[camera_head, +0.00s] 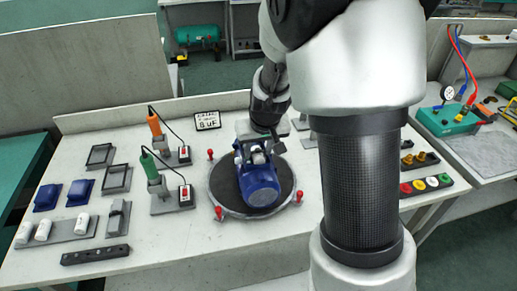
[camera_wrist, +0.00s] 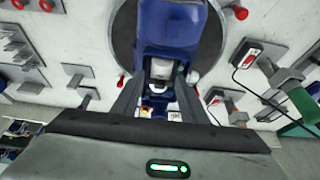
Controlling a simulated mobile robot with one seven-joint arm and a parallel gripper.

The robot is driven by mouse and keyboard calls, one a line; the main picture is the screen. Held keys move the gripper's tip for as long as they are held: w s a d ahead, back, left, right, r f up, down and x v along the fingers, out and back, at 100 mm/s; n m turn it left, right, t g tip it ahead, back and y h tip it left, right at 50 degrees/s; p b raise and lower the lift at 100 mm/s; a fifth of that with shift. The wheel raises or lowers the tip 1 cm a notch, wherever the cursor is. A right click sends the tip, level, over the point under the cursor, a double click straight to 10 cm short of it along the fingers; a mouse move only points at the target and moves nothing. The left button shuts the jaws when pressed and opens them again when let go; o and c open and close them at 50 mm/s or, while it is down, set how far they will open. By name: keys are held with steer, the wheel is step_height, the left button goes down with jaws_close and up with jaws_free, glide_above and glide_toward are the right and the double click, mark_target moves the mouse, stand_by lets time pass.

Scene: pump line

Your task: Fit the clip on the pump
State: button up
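The blue pump (camera_head: 261,186) lies on a round dark turntable (camera_head: 226,205) in the middle of the bench; it also fills the top centre of the wrist view (camera_wrist: 168,25). A pale, silvery cylindrical part (camera_wrist: 162,68) sits at the pump's near end, between my fingers. My gripper (camera_wrist: 160,84) is over this end of the pump, its two fingers spread apart and pointing at it. I cannot tell whether the fingertips touch anything, and no clip can be made out clearly between them. In the head view my gripper (camera_head: 262,138) is partly hidden behind my wrist.
Red-knobbed posts (camera_head: 219,212) ring the turntable. Green-handled (camera_head: 149,165) and orange-handled (camera_head: 154,124) tools stand in holders to its left. Blue covers (camera_head: 79,193), grey frames (camera_head: 117,179) and a tray of white cylinders (camera_head: 62,229) lie farther left.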

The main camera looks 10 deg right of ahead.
stand_by(0.3)
steer(key=o, duration=0.5)
steer(key=shift+o, duration=0.2)
steer(key=shift+r, duration=0.1)
steer(key=shift+p+v, duration=2.35)
steer(key=shift+v, duration=0.65)
steer(key=p+v, duration=0.2)
steer(key=v, duration=1.5)
steer(key=shift+r, duration=0.15)
